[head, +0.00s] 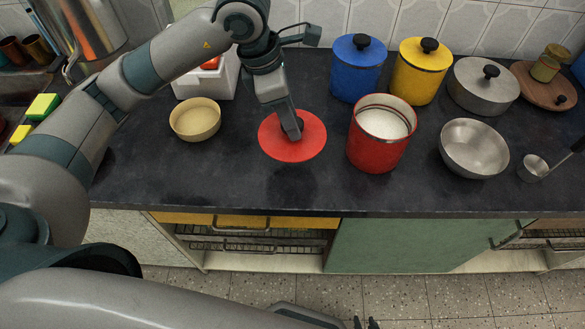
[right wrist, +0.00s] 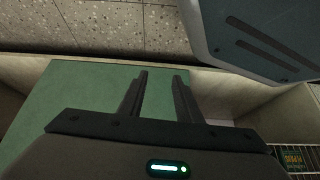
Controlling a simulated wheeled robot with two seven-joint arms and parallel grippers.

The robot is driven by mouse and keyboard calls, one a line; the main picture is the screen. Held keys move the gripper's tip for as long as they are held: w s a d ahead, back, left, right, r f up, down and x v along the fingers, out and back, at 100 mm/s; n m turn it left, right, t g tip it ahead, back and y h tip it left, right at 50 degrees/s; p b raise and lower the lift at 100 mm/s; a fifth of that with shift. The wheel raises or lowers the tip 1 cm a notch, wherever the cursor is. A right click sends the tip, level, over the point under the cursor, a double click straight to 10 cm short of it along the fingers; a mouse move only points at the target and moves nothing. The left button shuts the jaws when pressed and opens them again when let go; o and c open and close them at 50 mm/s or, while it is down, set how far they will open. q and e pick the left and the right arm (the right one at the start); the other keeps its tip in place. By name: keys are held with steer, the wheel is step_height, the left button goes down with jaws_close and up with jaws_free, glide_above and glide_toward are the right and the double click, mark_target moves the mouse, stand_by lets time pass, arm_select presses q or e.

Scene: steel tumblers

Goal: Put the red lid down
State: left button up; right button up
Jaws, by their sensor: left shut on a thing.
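The red lid (head: 275,147) is a round flat disc over the dark worktop (head: 225,185). My left gripper (head: 293,130) points down and is shut on the lid's middle, hiding its knob. The lid looks level; a dark patch on the worktop in front of it suggests a small gap beneath, but I cannot be sure. The open red canister (head: 373,154), with white contents, stands just right of the lid, without a cover. My right gripper (right wrist: 160,75) is open and empty, low in front of the green cabinet door (right wrist: 75,95); its fingertips also show at the bottom of the head view (head: 366,323).
A beige bowl (head: 195,120) and a white box (head: 212,80) stand left of the lid. Blue (head: 357,72) and yellow (head: 418,75) lidded canisters stand behind the red one. A steel bowl (head: 474,150) and a lidded pot (head: 482,90) are to the right. The worktop's front strip is clear.

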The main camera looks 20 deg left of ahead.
arm_select(q)
steer(key=shift+f, duration=0.45)
arm_select(e)
steer(key=shift+w+a+r+t, duration=0.15)
steer(key=shift+w+a+r, duration=0.1)
steer(key=shift+w, duration=0.25)
steer(key=shift+w+a+r+t, duration=0.15)
steer(key=shift+w+r, duration=0.05)
steer(key=shift+w, duration=0.25)
arm_select(q)
step_height(320, 180, down, 6)
steer(key=shift+r+p, duration=0.1)
steer(key=shift+p, duration=0.35)
steer(key=shift+f, duration=0.25)
arm_select(e)
steer(key=shift+w+a+r+t, duration=0.15)
steer(key=shift+a+r+t, duration=0.15)
steer(key=shift+a+r, duration=0.2)
